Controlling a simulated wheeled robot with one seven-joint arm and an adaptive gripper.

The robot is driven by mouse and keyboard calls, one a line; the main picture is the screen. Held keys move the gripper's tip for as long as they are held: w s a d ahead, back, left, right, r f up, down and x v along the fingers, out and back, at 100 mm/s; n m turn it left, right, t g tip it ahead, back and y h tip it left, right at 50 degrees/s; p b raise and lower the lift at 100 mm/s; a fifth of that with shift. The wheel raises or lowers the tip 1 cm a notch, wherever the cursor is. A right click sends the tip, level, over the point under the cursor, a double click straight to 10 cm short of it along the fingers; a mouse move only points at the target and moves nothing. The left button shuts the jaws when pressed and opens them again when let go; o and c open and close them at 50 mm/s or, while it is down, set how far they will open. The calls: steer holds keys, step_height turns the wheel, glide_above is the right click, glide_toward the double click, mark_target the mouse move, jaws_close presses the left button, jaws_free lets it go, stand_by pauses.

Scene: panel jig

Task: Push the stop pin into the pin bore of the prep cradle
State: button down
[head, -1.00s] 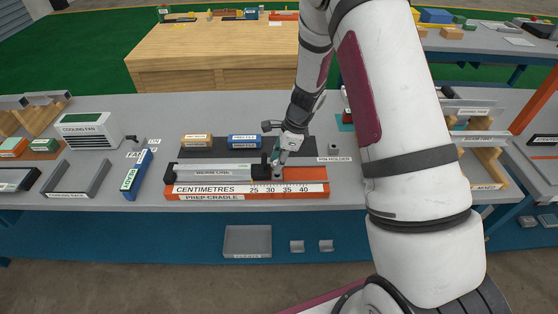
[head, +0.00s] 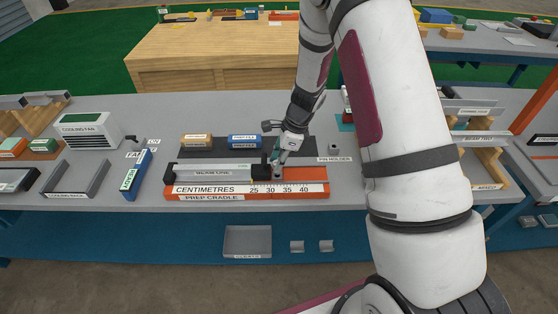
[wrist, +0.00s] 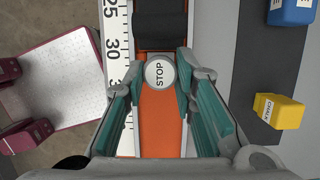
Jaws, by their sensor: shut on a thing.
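The orange prep cradle (head: 318,174) lies on the bench with a CENTIMETRES scale along its front edge. The grey beam (head: 215,170) with black ends lies in it at the left. My gripper (head: 277,168) is over the cradle, just right of the beam's black end. In the wrist view my gripper (wrist: 162,78) has its teal fingers shut on the stop pin (wrist: 160,74), with its round STOP head facing the camera. The pin is near the black end (wrist: 160,25), over the orange channel (wrist: 160,125). The pin's lower end and the pin bore are hidden.
A pin holder (head: 334,150) stands behind the cradle at the right. A yellow chalk block (wrist: 279,112) and a blue block (head: 244,141) are on the dark mat behind the cradle. A blue upright block (head: 137,175) stands left of the cradle. The cradle's right part is bare.

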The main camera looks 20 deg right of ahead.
steer(key=shift+f+b, duration=0.3)
steer(key=shift+f, duration=0.35)
steer(key=c, duration=1.2)
jaws_free()
steer(key=shift+c, duration=0.2)
steer(key=v, duration=1.2)
steer(key=shift+d, duration=0.1)
